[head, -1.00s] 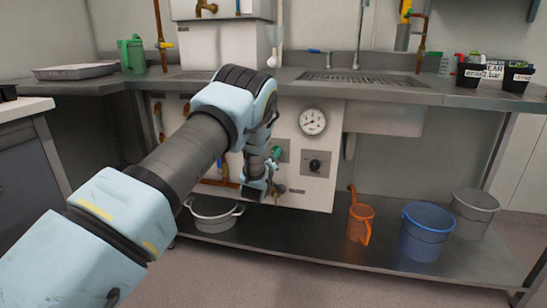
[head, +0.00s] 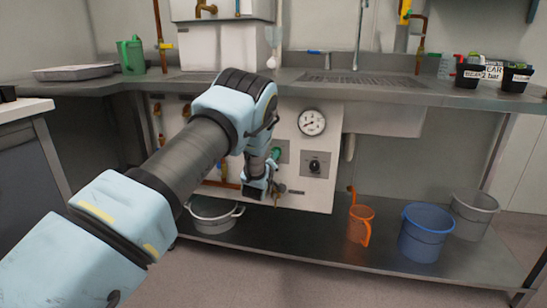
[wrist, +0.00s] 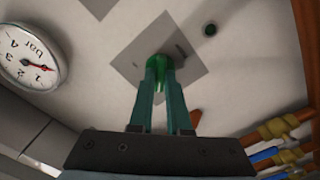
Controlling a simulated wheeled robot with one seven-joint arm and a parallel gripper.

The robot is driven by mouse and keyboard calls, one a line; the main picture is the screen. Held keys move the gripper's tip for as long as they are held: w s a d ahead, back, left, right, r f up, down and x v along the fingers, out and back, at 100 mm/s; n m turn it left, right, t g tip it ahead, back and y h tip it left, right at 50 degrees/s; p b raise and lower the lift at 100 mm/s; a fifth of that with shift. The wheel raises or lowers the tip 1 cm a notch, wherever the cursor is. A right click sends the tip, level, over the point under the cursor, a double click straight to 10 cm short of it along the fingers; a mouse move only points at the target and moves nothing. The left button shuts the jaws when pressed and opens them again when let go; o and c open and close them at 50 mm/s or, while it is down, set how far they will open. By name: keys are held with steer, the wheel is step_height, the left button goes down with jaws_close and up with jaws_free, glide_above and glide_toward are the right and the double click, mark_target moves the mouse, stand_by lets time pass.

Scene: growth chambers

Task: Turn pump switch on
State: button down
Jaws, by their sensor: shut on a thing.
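In the wrist view, a green knob (wrist: 160,66) sits on a square grey plate (wrist: 188,68) on the pale panel. My gripper (wrist: 160,84) is shut on this green knob, one finger on each side. A thin dark mark shows on the plate beside the knob. In the head view, the green knob (head: 275,153) shows just beside my wrist, and my arm hides part of its plate. A black rotary switch (head: 316,166) on a dark plate sits to the right, apart from my gripper. I cannot read a label for either control.
A round gauge (head: 312,122) sits above the black switch and also shows in the wrist view (wrist: 32,57). Coloured pipes (wrist: 285,140) run near my gripper. A steel counter (head: 390,92) overhangs the panel. A grey pot (head: 212,222), orange jug (head: 361,222) and blue bucket (head: 427,235) stand below.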

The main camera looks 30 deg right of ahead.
stand_by(0.5)
steer(key=shift+s+d+m+b, duration=0.1)
steer(key=shift+m+b, duration=3.2)
steer(key=shift+m, duration=5.6)
steer(key=c, duration=0.9)
jaws_free()
steer(key=shift+o, duration=0.2)
steer(key=p+v, duration=0.1)
steer(key=v, duration=0.9)
steer(key=shift+s+a, duration=0.3)
